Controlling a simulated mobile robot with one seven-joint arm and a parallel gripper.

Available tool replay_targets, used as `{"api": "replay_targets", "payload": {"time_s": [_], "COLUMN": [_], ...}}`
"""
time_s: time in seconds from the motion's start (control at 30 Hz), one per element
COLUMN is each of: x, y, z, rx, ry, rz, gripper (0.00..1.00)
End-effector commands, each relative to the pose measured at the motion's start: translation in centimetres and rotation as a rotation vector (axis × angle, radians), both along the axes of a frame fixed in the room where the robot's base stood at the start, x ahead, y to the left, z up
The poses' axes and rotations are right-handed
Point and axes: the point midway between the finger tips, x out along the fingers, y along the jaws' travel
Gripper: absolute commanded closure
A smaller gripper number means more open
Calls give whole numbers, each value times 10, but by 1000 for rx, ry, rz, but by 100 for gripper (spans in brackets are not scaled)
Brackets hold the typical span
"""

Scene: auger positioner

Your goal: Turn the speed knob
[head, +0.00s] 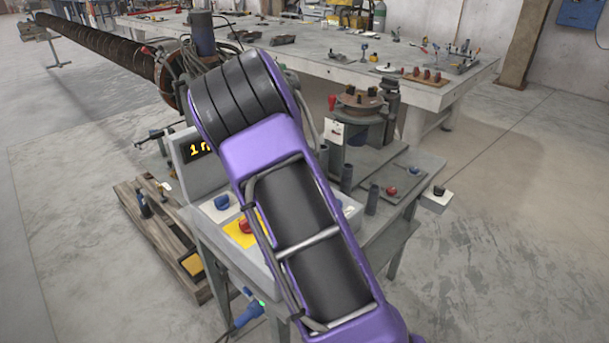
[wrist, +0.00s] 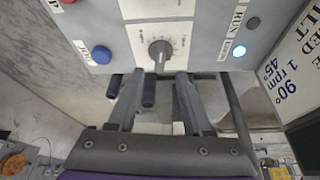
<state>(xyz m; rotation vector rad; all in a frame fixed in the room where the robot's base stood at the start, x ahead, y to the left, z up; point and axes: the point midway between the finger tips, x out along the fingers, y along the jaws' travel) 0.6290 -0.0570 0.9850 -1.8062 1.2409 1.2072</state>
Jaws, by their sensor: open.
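The speed knob (wrist: 158,52) is a small grey knob with a pointer bar, on a white dial plate with fine markings on the grey control panel (wrist: 203,50). In the wrist view my gripper (wrist: 159,76) is open. Its two grey fingers point at the panel, one on each side of the knob's line, and nothing is between them. The fingertips appear just short of the knob; I cannot tell whether they touch anything. In the head view my purple arm hides the gripper and the knob.
A blue button (wrist: 101,55) lies left of the knob, and a lit light (wrist: 239,51) right of it. A grey bench (head: 325,66) stands behind.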

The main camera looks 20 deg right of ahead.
Motion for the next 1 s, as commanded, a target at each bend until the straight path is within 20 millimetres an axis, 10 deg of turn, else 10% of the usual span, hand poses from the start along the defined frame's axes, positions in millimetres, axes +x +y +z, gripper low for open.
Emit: {"api": "replay_targets", "payload": {"time_s": [0.5, 1.0], "x": [-15, -17], "y": [40, 44], "z": [103, 114], "rx": [1, -1], "ry": [-2, -1], "rz": [0, 3], "gripper": [50, 50]}}
